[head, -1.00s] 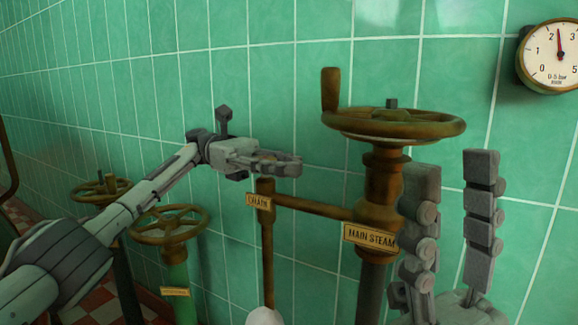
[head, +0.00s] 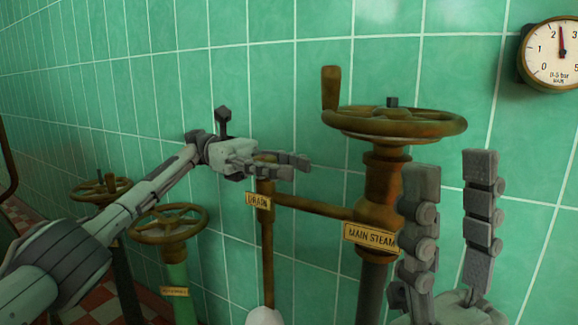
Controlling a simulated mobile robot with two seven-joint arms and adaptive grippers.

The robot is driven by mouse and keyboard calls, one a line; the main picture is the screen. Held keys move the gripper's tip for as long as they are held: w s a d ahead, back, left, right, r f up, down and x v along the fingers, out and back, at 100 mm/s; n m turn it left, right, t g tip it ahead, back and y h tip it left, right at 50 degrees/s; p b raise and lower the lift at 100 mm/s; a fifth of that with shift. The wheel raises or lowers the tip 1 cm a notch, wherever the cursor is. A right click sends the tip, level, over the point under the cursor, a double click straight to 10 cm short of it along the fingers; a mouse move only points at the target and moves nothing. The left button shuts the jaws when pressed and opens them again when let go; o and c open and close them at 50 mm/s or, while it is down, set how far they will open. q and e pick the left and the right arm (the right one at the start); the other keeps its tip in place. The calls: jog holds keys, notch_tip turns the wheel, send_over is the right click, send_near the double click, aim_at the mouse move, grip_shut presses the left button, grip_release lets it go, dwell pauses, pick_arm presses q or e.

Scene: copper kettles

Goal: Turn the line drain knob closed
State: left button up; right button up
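The drain knob (head: 265,157) is a small brown piece on top of a thin vertical pipe. The pipe carries a tag (head: 258,201) reading DRAIN. My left gripper (head: 293,166) reaches in from the left at knob height. Its fingers are spread, with the knob partly visible between them; I cannot tell whether they touch it. The fingers hide much of the knob, so its turn angle is unclear. My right gripper (head: 451,163) is open and empty, fingers pointing up, at the lower right in front of the wall.
The large MAIN STEAM handwheel (head: 400,122) with its upright handle stands right of the knob. A brown side pipe (head: 315,206) joins the two. Two smaller handwheels (head: 168,223) (head: 100,188) are at the left. A round gauge (head: 556,54) hangs upper right.

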pick_arm(q)
jog(key=shift+s+r, duration=0.1)
jog(key=shift+r, duration=0.15)
notch_tip(320, 180, up, 10)
jog(key=shift+f, duration=0.15)
dwell(0.3)
